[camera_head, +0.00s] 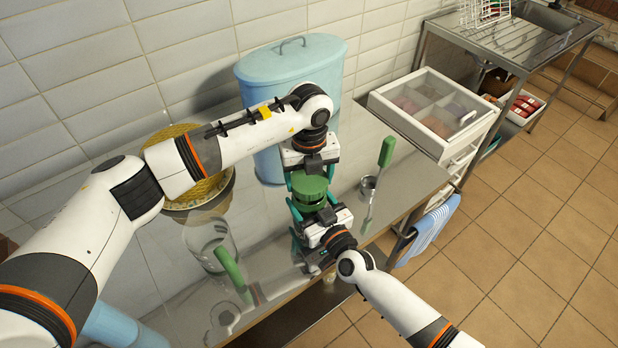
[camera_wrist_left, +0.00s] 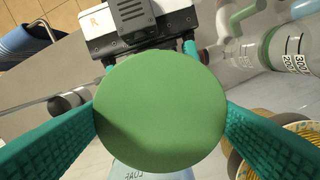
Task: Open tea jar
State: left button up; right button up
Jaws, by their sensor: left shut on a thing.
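The tea jar's round green lid (camera_head: 310,190) shows at the middle of the head view and fills the centre of the left wrist view (camera_wrist_left: 160,110). My left gripper (camera_head: 308,186) is shut on the lid, with teal fingers against its opposite sides. My right gripper (camera_head: 318,215) faces it from the near side, at the jar just below the lid. Its fingers pass under the lid in the left wrist view, so their contact with the jar is hidden. Most of the jar body is hidden; a pale lettered surface (camera_wrist_left: 150,173) shows below the lid.
A blue lidded bin (camera_head: 290,85) stands behind, against the tiled wall. A yellow basket (camera_head: 195,180) and a clear glass beaker (camera_head: 208,240) are left on the metal table. A green-handled tool (camera_head: 386,152) and small metal cup (camera_head: 368,186) are right. Another green handle (camera_head: 230,268) lies near the front.

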aim_at(309, 179)
pick_arm(q)
jog(key=shift+r, duration=1.6)
pick_arm(e)
jog(key=shift+f, duration=0.1)
jog(key=o, duration=2)
jog(key=shift+c, duration=0.2)
